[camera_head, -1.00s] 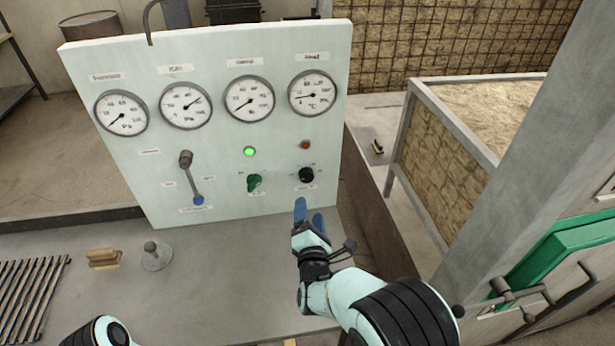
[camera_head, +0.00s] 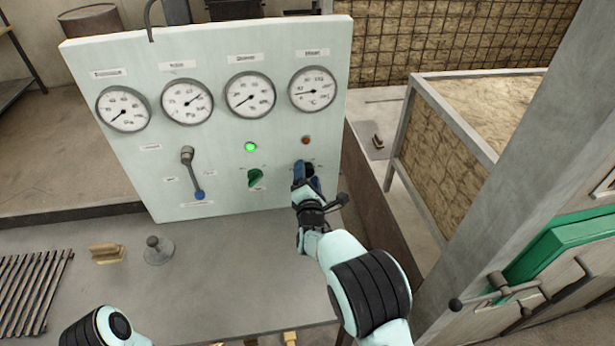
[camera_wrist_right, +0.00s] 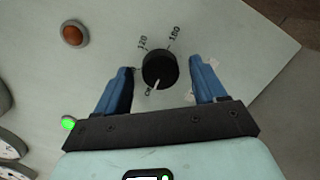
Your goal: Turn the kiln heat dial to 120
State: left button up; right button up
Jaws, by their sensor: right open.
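The heat dial (camera_wrist_right: 160,70) is a round black knob with a white pointer line on the pale panel (camera_head: 225,190). In the right wrist view its pointer aims down, near a partly readable label beginning with "O". The labels 120 and 180 stand on the knob's opposite side. My right gripper (camera_head: 307,178) is open at the panel. Its blue fingers stand on either side of the knob, with visible gaps. In the head view the gripper hides the dial. My left gripper is out of view; only part of that arm shows at bottom left.
The panel has several gauges (camera_head: 312,89), a green lamp (camera_head: 250,146), a red lamp (camera_head: 305,140), a green knob (camera_head: 255,178) and a blue-tipped lever (camera_head: 193,175). A brush (camera_head: 106,253), a weight-like grey object (camera_head: 157,250) and a grate (camera_head: 30,285) lie on the bench.

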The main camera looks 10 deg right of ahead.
jog(key=c, duration=1.1)
jog(key=shift+o, duration=0.2)
